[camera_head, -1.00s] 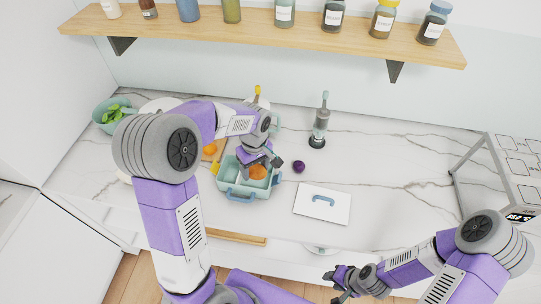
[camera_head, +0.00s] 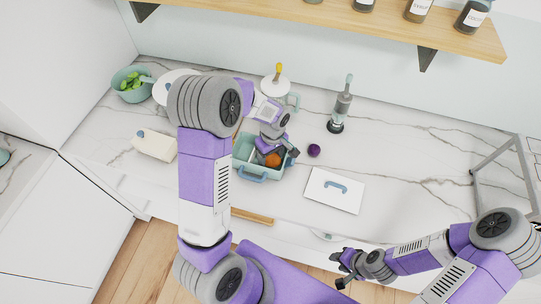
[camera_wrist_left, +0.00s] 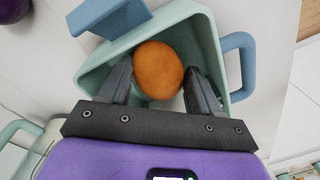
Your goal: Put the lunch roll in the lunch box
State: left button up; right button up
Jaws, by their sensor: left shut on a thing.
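The lunch roll (camera_head: 272,159) is round and orange-brown. It also shows in the left wrist view (camera_wrist_left: 158,70), between the two dark fingers of my left gripper (camera_wrist_left: 160,88). My left gripper (camera_head: 276,154) is shut on the roll, inside the walls of the lunch box as seen from above. The lunch box (camera_head: 262,174) is pale green with blue handles and stands open on the counter. Whether the roll touches its floor is hidden. My right gripper (camera_head: 345,266) is low, in front of the counter; its finger gap is too small to tell.
A white lid with a blue handle (camera_head: 349,197) lies right of the box. A purple ball-like item (camera_head: 314,150) and a dark-based grinder (camera_head: 340,108) stand behind it. A green bowl (camera_head: 128,87) and a white carton (camera_head: 155,147) are left.

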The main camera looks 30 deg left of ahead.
pick_arm(q)
jog(key=shift+r, duration=0.1)
jog(key=o, duration=0.8)
jog(key=shift+f, duration=0.2)
jog(key=shift+r, duration=0.3)
jog(key=r, duration=0.4)
jog(key=r+p, duration=0.1)
jog(key=r, duration=0.6)
jog(key=shift+w+d+r, duration=0.2)
jog(key=shift+w+r, duration=0.1)
jog(key=shift+r, duration=0.1)
jog(key=shift+r, duration=0.1)
